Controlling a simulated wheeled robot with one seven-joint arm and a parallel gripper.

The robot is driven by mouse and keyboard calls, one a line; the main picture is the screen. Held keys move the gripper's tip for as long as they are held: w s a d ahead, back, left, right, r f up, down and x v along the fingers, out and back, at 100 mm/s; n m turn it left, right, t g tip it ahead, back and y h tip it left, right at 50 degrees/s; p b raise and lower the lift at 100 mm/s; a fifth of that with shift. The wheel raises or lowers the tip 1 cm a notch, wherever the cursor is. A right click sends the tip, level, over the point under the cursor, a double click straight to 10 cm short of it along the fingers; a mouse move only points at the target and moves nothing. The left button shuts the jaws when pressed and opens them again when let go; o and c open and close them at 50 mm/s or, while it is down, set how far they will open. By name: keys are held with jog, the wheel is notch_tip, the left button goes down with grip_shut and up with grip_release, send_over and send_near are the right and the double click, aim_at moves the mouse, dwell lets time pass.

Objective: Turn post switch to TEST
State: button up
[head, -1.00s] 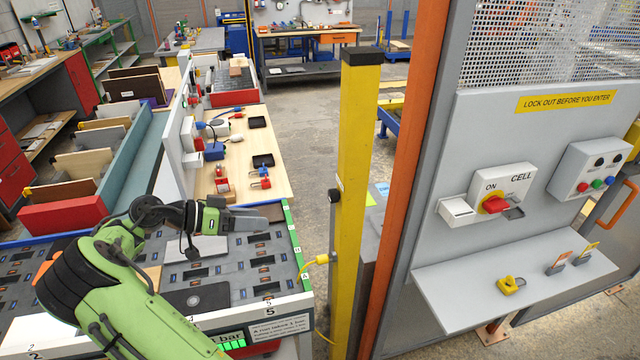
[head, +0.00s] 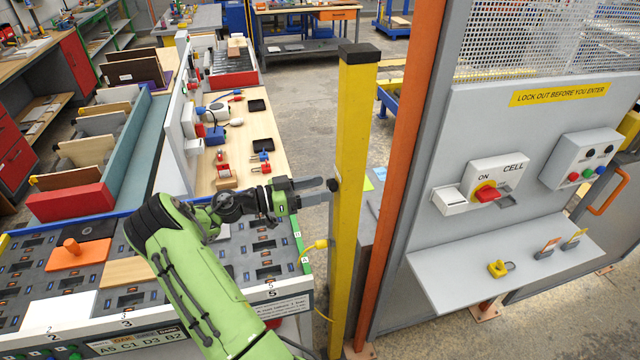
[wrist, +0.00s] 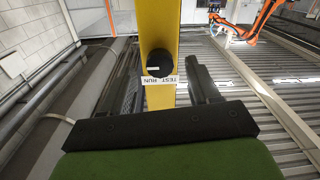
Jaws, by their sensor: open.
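The post switch is a black round knob (wrist: 160,63) on the yellow post (head: 354,150), with a white plate lettered TEST and RUN below it in the wrist view. The knob also shows on the post's left side in the head view (head: 333,185). A white mark on the knob points left, towards the TEST side of the plate. My gripper (head: 326,198) is level with the knob and close to it. In the wrist view its two fingers (wrist: 163,75) are apart, one on each side of the post and knob. I cannot tell whether they touch the knob.
A yellow cable (head: 318,246) runs from the board table's edge below my gripper. An orange upright (head: 404,150) and the cell panel with its red ON switch (head: 487,193) stand right of the post. A wooden bench (head: 270,180) lies behind my arm.

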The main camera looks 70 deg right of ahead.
jog(key=shift+s+d, duration=0.35)
jog(key=shift+s, duration=0.2)
jog(key=c, duration=1)
jog(key=shift+c, duration=0.2)
jog(key=shift+n, duration=0.4)
jog(key=n+p, duration=0.2)
jog(key=n, duration=1)
jog(key=shift+r+n+y, duration=0.15)
jog(key=shift+n+y, duration=0.15)
jog(key=shift+n+p, duration=0.75)
jog(key=shift+n, duration=1.35)
